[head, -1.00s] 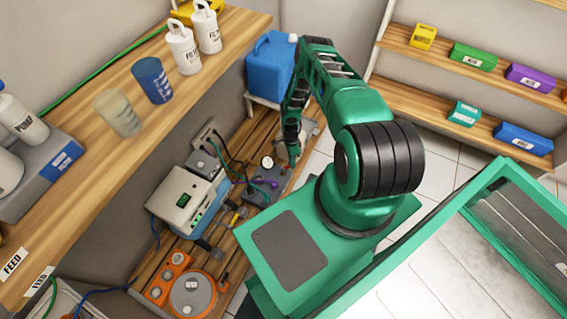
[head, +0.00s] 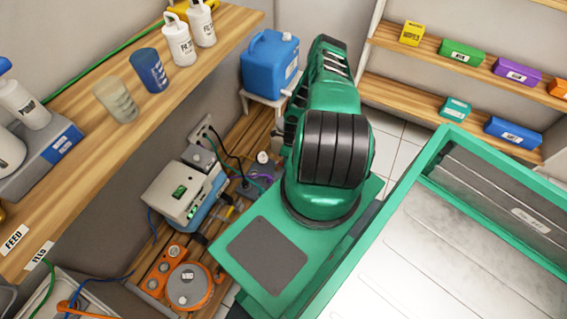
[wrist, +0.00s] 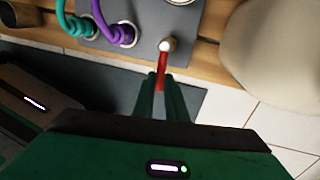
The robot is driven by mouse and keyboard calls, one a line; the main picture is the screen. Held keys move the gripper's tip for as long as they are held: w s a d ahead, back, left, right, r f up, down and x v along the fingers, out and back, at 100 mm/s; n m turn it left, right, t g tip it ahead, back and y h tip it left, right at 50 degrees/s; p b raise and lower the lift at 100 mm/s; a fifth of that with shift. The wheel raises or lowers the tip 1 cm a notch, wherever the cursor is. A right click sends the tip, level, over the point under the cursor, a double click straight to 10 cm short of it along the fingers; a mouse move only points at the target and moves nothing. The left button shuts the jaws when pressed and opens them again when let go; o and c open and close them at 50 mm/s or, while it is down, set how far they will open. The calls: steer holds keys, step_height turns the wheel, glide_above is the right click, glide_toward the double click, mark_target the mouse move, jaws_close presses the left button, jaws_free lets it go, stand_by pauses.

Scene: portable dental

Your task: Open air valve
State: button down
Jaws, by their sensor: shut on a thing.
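In the wrist view, a red lever (wrist: 162,63) with a white round end (wrist: 168,45) stands at a grey panel (wrist: 130,14), likely the air valve's handle. My gripper (wrist: 161,84) is shut on the red lever, with a dark green finger on each side of it. A teal hose (wrist: 68,18) and a purple hose (wrist: 105,22) plug into the panel left of the lever. In the head view, the grey unit with the purple hose (head: 258,182) is partly hidden by my arm; my gripper and the lever are hidden there.
A white device (head: 183,193) and an orange unit (head: 188,286) stand on the wooden bench left of my arm. A blue jug (head: 269,66) is behind. A green-framed cart (head: 430,170) is close on the right. A large pale rounded object (wrist: 268,50) is right of the lever.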

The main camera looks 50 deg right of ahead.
steer(key=shift+w+a, duration=0.1)
steer(key=shift+w, duration=0.25)
steer(key=c, duration=1.8)
jaws_free()
steer(key=shift+s, duration=0.15)
steer(key=shift+r, duration=0.15)
step_height(320, 180, up, 10)
steer(key=d, duration=0.2)
steer(key=shift+w+r, duration=0.15)
steer(key=shift+w, duration=0.1)
